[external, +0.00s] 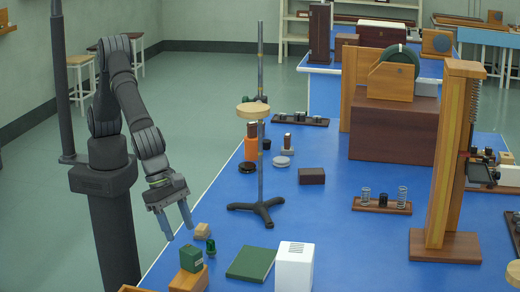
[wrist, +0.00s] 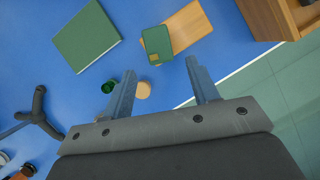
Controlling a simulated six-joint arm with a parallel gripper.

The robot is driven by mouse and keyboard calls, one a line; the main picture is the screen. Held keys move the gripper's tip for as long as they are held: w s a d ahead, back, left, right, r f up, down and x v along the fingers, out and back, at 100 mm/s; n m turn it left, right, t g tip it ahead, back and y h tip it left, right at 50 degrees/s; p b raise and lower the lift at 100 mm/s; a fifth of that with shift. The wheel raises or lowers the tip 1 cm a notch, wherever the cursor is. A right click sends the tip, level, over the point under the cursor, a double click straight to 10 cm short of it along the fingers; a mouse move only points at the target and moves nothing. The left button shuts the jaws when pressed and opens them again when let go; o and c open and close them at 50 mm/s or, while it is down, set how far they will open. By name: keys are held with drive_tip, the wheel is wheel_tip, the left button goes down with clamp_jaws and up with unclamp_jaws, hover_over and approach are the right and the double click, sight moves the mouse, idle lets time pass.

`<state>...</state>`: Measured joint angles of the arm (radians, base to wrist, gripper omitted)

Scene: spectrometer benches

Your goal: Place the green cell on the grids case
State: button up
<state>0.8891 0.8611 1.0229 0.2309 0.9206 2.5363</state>
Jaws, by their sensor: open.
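A small dark-green, shiny cylinder (external: 210,247), which looks like the green cell, stands on the blue bench near its front left edge. It also shows in the wrist view (wrist: 109,87), just left of the left finger. A flat dark-green case (external: 250,263) lies to its right; it also shows in the wrist view (wrist: 86,36). No label is readable, so I cannot tell whether this is the grids case. A green box (external: 191,258) sits on a wooden block (external: 188,279). My gripper (external: 179,231) is open and empty, above and left of the cylinder, fingers pointing down.
A small tan wooden piece (external: 203,230) sits behind the cylinder. A white box (external: 295,266) stands right of the flat case. A black stand (external: 262,208) with a tall rod rises behind them. A dark brown box (external: 311,176) lies farther back.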

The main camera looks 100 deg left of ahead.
sight(189, 249)
drive_tip(key=v, duration=0.4)
drive_tip(key=x, duration=1.2)
drive_tip(key=shift+a, duration=0.1)
wheel_tip(189, 249, up, 2)
drive_tip(key=shift+r, duration=0.95)
